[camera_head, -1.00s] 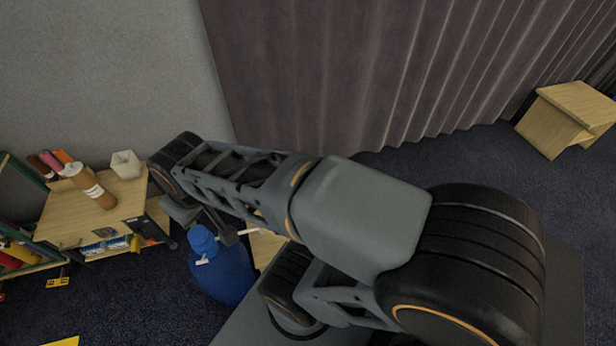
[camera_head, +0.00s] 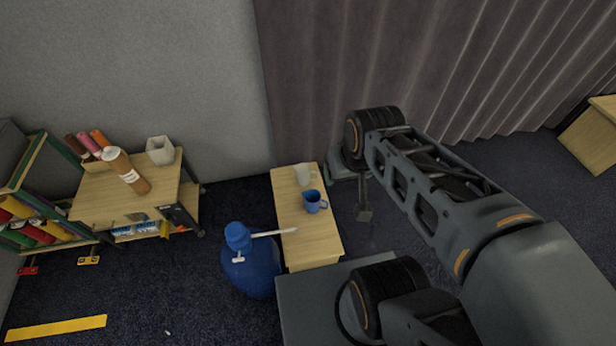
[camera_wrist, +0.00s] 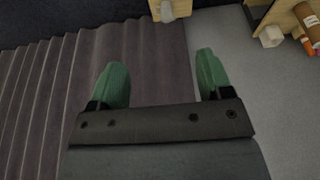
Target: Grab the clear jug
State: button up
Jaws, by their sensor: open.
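A pale, translucent jug (camera_head: 304,174), the likeliest match for the clear jug, stands upright at the far end of a small wooden table (camera_head: 291,252). A blue jug (camera_head: 313,201) stands close in front of it. In the wrist view a pale vessel (camera_wrist: 167,11), seemingly the same jug, is cut off by the top edge. My gripper (camera_wrist: 158,70) has its two green fingers spread, with nothing between them. In the head view it is partly hidden by my arm, to the right of the table and apart from both jugs.
A blue rounded container (camera_head: 249,270) with a pale stick stands left of the table. A wooden cart (camera_head: 98,202) holds bottles and a white cup (camera_head: 160,150). A grey curtain (camera_head: 400,70) hangs behind.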

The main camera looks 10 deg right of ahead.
aim_at(303, 171)
jog(key=k, duration=0.5)
jog(key=z, duration=1.45)
jog(key=i, duration=2.25)
jog(key=u, duration=3.8)
